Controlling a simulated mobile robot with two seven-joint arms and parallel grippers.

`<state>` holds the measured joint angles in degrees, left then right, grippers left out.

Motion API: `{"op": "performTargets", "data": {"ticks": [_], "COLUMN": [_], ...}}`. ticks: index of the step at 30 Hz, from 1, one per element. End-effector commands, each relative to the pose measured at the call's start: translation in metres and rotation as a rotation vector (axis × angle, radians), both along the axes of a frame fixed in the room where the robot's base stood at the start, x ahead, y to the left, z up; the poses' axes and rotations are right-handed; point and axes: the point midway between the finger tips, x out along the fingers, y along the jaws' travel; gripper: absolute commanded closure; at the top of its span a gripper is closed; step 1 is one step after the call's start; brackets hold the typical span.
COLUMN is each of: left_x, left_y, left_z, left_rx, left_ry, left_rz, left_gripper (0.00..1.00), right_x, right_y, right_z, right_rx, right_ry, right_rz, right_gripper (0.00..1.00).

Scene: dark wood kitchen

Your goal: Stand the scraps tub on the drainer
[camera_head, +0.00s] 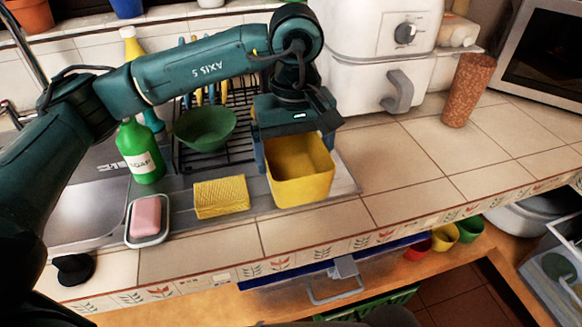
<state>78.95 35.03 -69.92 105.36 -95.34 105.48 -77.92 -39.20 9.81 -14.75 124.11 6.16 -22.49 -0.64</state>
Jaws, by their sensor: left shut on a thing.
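A yellow square open-topped tub (302,187), which I take to be the scraps tub, is in my left gripper (291,148) at the front right of the drainer. The gripper comes down from above and is shut on the tub's rim. The tub is upright, and its inside looks empty. I cannot tell whether its base touches the surface below. The drainer is a dark wire rack (240,152) on a grey board, behind and left of the tub. A green bowl (205,127) sits on the rack. My right gripper does not show.
A yellow sponge (221,197), a pink soap in a dish (146,216) and a green soap bottle (140,155) stand left of the tub, by the sink (90,205). A white air fryer (375,60) stands behind. The tiled counter (430,165) at right is clear up to a cork-coloured cup (468,90).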

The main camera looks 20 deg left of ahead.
Motion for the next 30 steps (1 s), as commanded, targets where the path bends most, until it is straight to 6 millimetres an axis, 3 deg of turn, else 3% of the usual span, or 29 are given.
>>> {"op": "performTargets", "data": {"ticks": [9,20,21,24,30], "left_x": [-0.001,0.000,0.000,0.000,0.000], "left_y": [0.000,0.000,0.000,0.000,0.000], "left_z": [-0.037,-0.043,-0.041,-0.041,-0.040], "left_rx": [0.000,0.000,0.000,0.000,-0.001], "left_ry": [0.002,0.000,0.000,0.000,0.001], "left_rz": [0.001,0.000,0.000,0.000,0.000], "left_gripper": [0.35,0.35,0.07,0.00,0.00], "right_x": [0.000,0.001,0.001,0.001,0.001], "right_y": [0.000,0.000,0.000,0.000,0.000], "right_z": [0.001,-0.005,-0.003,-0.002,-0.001], "right_rx": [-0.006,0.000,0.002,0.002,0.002], "right_ry": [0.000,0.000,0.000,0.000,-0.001], "right_rz": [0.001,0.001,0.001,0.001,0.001], "right_gripper": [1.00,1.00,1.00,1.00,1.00]}}
